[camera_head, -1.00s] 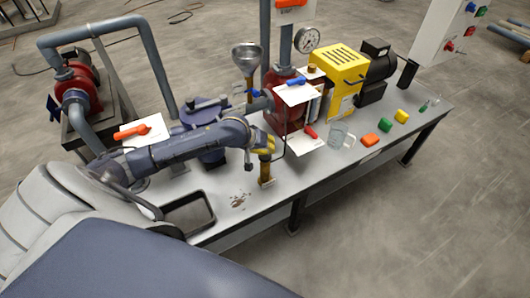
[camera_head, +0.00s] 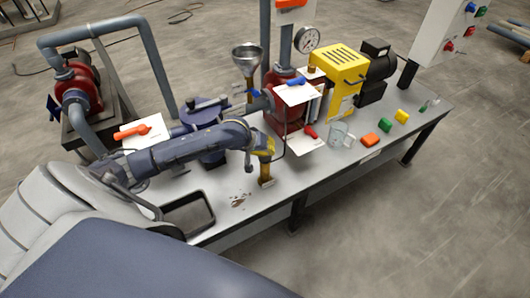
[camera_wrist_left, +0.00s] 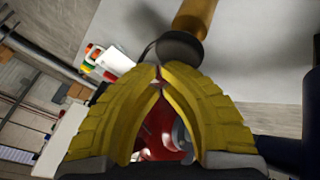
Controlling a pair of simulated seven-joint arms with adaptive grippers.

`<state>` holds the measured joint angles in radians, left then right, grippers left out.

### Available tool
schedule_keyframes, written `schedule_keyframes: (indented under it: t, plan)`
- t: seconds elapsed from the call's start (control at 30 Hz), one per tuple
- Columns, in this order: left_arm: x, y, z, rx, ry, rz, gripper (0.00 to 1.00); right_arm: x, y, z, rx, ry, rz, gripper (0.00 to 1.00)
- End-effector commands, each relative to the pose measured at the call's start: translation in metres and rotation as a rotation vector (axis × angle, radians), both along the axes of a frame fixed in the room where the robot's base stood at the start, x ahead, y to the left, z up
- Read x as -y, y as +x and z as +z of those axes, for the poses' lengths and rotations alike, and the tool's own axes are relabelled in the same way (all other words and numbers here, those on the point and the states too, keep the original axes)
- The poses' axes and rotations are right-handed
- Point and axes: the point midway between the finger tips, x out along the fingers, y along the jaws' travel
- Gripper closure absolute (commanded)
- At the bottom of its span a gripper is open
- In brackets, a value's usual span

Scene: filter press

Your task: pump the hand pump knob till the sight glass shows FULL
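The hand pump (camera_head: 266,171) is a brass-coloured upright cylinder near the front edge of the bench. In the left wrist view its brass body (camera_wrist_left: 195,17) shows at the top, with the dark round knob (camera_wrist_left: 180,48) on its near end. My left gripper (camera_head: 266,147) is over the pump. In the left wrist view its yellow fingers (camera_wrist_left: 160,79) come together at the tips, right at the knob and partly covering its edge. I see no knob between the fingers. I cannot make out the sight glass or its reading. My right gripper is not in view.
A black-rimmed tray (camera_head: 190,215) and brown spots (camera_head: 238,200) lie left of the pump. A funnel (camera_head: 247,57), pressure gauge (camera_head: 307,39), yellow machine (camera_head: 341,72), glass jug (camera_head: 339,134) and coloured blocks (camera_head: 370,140) stand behind and to the right.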

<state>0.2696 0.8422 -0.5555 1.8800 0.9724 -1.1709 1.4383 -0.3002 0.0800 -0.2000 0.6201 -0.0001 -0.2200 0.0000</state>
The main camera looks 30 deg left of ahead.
Motion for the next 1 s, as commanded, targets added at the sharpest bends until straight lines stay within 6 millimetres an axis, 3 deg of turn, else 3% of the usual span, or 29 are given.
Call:
schedule_keyframes:
  t: [1.0]
  plan:
    - [0.0003,-0.0012,-0.0087,-0.004,0.000,0.000,1.00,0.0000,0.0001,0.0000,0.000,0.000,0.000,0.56]
